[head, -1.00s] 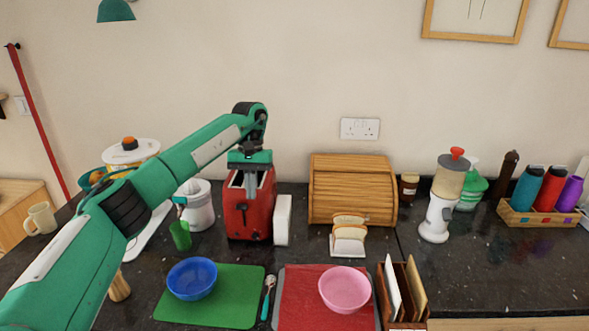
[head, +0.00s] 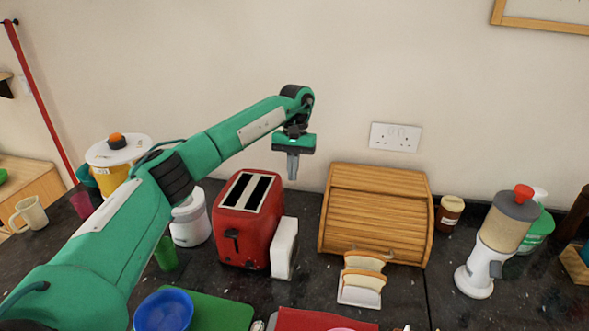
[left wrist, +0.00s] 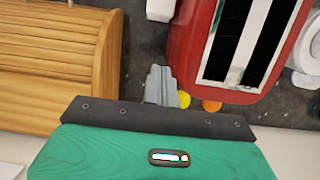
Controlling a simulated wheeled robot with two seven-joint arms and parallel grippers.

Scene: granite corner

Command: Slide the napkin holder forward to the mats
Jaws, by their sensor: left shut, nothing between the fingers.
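The white upright block (head: 284,248) against the right side of the red toaster looks like the napkin holder; part of it shows at the top of the left wrist view (left wrist: 160,8). The green mat (head: 225,312) and red mat (head: 295,321) lie in front, cut off by the bottom edge. My left gripper (head: 292,168) points down, shut and empty, above and behind the white block, between toaster and bread box. Its fingers (left wrist: 163,88) also show in the left wrist view. My right gripper is not in view.
The red toaster (head: 245,222) stands left of the block, the wooden bread box (head: 375,215) right. A rack with bread slices (head: 362,282) stands before the box. A blue bowl (head: 164,311) sits at the green mat. Yellow (left wrist: 184,99) and orange (left wrist: 211,105) items lie behind the toaster.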

